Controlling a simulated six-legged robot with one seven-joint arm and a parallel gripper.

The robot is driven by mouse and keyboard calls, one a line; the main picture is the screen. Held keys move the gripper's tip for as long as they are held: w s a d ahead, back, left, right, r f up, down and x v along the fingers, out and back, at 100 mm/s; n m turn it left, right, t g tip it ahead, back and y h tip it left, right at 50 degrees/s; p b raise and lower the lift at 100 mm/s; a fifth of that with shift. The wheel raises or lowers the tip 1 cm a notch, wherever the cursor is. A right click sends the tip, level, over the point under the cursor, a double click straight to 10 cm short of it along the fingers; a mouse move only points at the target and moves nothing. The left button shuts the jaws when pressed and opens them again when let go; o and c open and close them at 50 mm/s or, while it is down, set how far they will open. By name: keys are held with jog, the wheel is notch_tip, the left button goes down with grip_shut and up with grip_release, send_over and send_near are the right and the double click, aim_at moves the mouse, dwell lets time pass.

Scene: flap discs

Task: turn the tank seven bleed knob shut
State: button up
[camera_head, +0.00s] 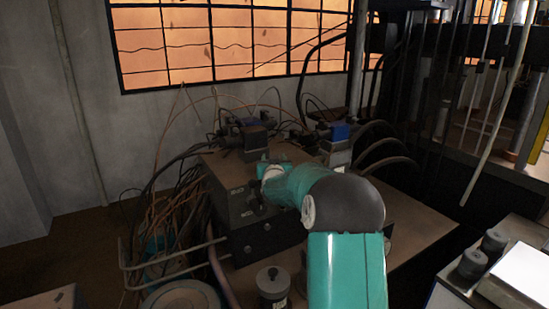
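My teal and grey arm reaches up from the bottom centre and bends left. Its end, my gripper (264,170), is over the front edge of a dark metal box (232,207). The fingers are not clear enough to show open or shut. A small dark knob-like part (257,204) is on the box's front, just below my gripper; I cannot tell whether they touch. No label for tank seven is readable, so I cannot tell which part is its bleed knob. A grey canister (273,283) with a knob-like top stands in front of the box.
Cables and hoses (172,210) tangle left of the box. Dark fittings (255,136) and a blue-topped block (338,133) stand behind. A bent metal rail (165,268) is at lower left. Equipment with dark round caps (494,240) is at right. A barred window is behind.

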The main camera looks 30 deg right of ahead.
notch_tip(320, 180, up, 4)
jog(key=shift+f, duration=0.25)
jog(key=s+a+r, duration=0.6)
jog(key=s+r, duration=0.3)
jog(key=s, duration=0.3)
jog(key=shift+s+r, duration=0.25)
jog(key=shift+s, duration=0.1)
